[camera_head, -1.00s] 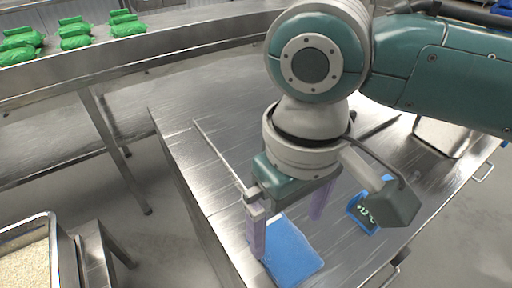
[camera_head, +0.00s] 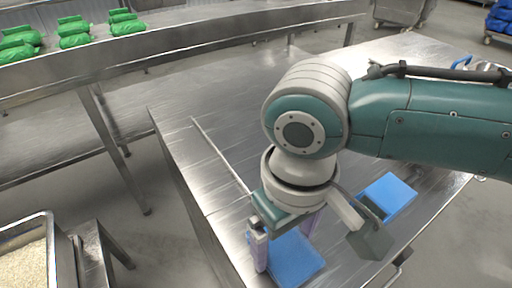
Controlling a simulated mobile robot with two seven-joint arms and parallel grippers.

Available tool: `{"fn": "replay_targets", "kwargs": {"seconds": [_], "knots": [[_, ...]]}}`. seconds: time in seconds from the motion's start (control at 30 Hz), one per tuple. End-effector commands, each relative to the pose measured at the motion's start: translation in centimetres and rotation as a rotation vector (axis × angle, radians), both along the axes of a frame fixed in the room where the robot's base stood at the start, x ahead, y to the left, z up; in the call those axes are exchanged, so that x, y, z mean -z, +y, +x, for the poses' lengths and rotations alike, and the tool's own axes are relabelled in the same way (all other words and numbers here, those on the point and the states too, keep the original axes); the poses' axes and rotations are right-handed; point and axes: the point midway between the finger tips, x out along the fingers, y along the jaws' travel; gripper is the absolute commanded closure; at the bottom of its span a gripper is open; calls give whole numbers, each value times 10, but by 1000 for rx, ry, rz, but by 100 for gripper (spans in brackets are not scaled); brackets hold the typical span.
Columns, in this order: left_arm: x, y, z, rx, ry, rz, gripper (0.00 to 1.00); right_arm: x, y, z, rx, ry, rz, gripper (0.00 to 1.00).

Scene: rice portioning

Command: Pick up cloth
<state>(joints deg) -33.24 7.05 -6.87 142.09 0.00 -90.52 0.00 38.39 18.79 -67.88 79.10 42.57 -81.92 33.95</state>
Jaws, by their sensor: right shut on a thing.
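A flat blue cloth (camera_head: 299,265) lies on the steel table near its front left edge. My right gripper (camera_head: 284,250) points down over the cloth, with its pale purple fingers at the cloth's left and far sides. It is shut on the cloth, which still looks flat on the table. The far finger is partly hidden behind the gripper body, so the exact grip is hard to see. My left gripper is not in view.
A blue-topped device (camera_head: 394,193), perhaps a scale, stands right of the gripper. A tray of rice (camera_head: 24,266) is at lower left. Green bags (camera_head: 74,33) lie on the back conveyor. The table's left part (camera_head: 205,165) is largely clear.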

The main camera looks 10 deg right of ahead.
Motion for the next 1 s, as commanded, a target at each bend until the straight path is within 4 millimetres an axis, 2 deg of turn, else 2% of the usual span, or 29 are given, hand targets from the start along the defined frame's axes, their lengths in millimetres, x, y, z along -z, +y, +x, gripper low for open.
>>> {"fn": "replay_targets", "kwargs": {"seconds": [0.03,0.23,0.47,0.63,0.77,1.0], "knots": [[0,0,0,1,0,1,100,0,0,0,0,0,0,44],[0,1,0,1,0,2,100,0,0,0,0,0,0,66],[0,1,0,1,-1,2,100,-1,0,0,0,0,0,67],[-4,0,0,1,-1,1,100,-11,0,0,1,-1,1,67],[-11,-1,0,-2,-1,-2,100,-32,0,1,-1,-3,2,67],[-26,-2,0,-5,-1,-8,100,-107,1,2,-1,-6,4,67]]}}
